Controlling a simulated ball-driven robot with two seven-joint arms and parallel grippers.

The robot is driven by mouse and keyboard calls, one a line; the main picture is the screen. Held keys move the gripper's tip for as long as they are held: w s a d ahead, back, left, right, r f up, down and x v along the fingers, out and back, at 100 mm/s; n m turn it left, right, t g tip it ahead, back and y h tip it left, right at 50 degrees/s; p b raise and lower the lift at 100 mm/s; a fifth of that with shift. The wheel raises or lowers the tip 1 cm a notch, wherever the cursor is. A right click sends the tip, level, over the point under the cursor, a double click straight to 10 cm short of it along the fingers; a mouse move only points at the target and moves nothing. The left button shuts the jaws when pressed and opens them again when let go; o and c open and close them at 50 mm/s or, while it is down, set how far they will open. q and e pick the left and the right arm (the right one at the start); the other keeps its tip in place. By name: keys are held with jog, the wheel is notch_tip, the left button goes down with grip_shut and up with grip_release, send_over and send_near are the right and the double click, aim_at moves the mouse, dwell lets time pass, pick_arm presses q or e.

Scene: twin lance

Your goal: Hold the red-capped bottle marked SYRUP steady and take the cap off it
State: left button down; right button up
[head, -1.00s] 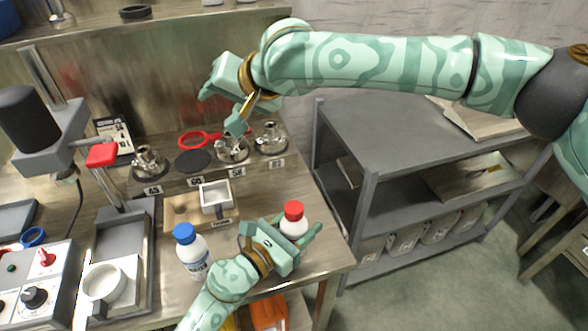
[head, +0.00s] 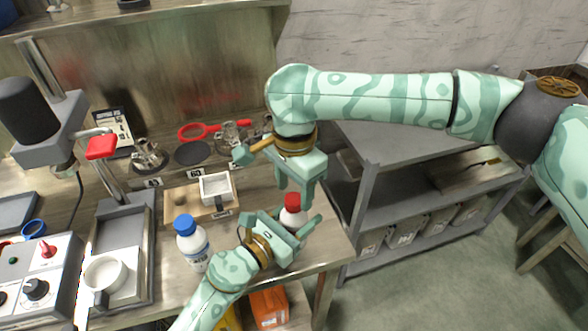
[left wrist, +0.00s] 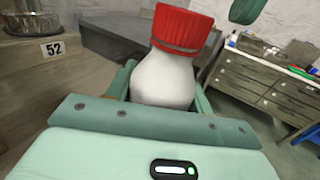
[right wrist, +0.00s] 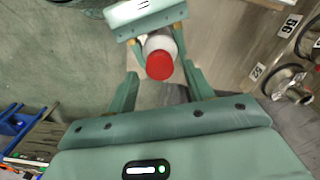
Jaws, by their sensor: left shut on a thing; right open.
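The red-capped white bottle (head: 291,217) stands near the right end of the bench. Its label is hidden by my left gripper. My left gripper (head: 298,228) is shut around the bottle's body, and the white shoulder (left wrist: 165,80) and red cap (left wrist: 183,29) show above the jaws in the left wrist view. My right gripper (head: 292,192) is above the bottle, pointing down, open and empty. In the right wrist view the red cap (right wrist: 160,65) lies between and beyond the open fingers (right wrist: 160,90). The cap is on the bottle.
A blue-capped white bottle (head: 192,243) stands left of my left gripper. A wooden tray with a white square dish (head: 216,187) is behind it. Metal burners, a red ring (head: 192,131) and a dark disc stand at the back. A grey shelf cart (head: 400,150) is right of the bench.

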jog(key=shift+f, duration=0.9)
